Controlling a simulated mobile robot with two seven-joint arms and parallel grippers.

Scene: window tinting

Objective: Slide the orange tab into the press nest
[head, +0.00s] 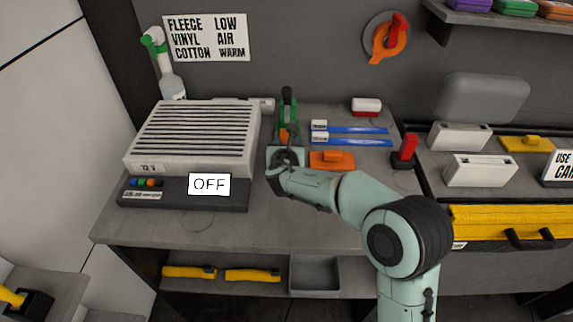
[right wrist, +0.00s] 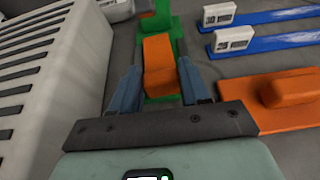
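An orange tab (right wrist: 158,68), a small block, sits between the two fingers of my right gripper (right wrist: 160,75) in the right wrist view. The fingers appear to touch both its sides, so the gripper looks shut on it. In the head view the green press (head: 288,112), with a black handle, stands at the back of the bench. My left gripper is not in view.
An orange plate with a raised grip (head: 332,160) lies just right of my right gripper. Blue strips with white ends (head: 352,135) lie behind it. The slatted heater (head: 195,130) stands close on the left. A red-topped block (head: 405,150) is farther right.

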